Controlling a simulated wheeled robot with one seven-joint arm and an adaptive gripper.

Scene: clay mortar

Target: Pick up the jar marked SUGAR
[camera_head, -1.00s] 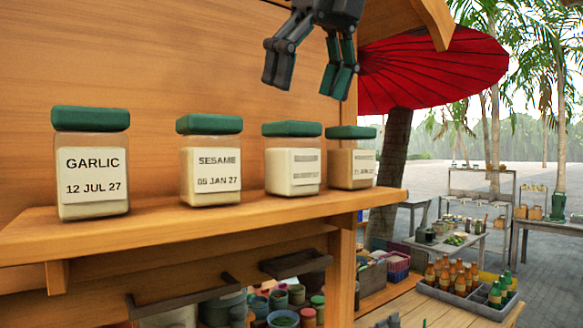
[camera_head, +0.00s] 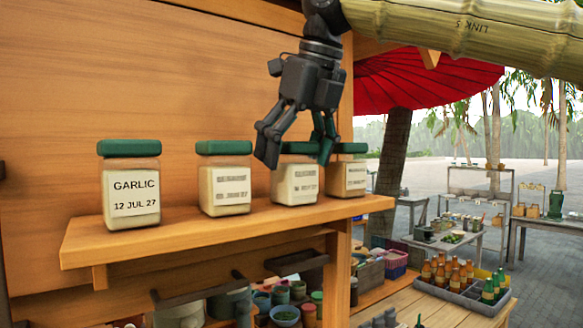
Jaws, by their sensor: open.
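Four... several glass jars with green lids stand in a row on a wooden shelf (camera_head: 225,222). The left jar (camera_head: 131,192) reads GARLIC, 12 JUL 27. The second jar (camera_head: 225,185) has a blurred label, which read SESAME in the earlier frame. The third jar (camera_head: 297,184) and the right jar (camera_head: 347,178), with browner contents, have labels too blurred to read. No label legibly says SUGAR. My gripper (camera_head: 296,154) is open, pointing down, its fingers overlapping the third jar's lid in the picture. I cannot tell whether they touch it.
A wooden back wall (camera_head: 150,70) rises behind the jars. Under the shelf are pots and bowls (camera_head: 285,313). A bottle crate (camera_head: 462,288) stands on the counter at lower right. A red umbrella (camera_head: 415,85) hangs behind. Bare shelf separates the left jars.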

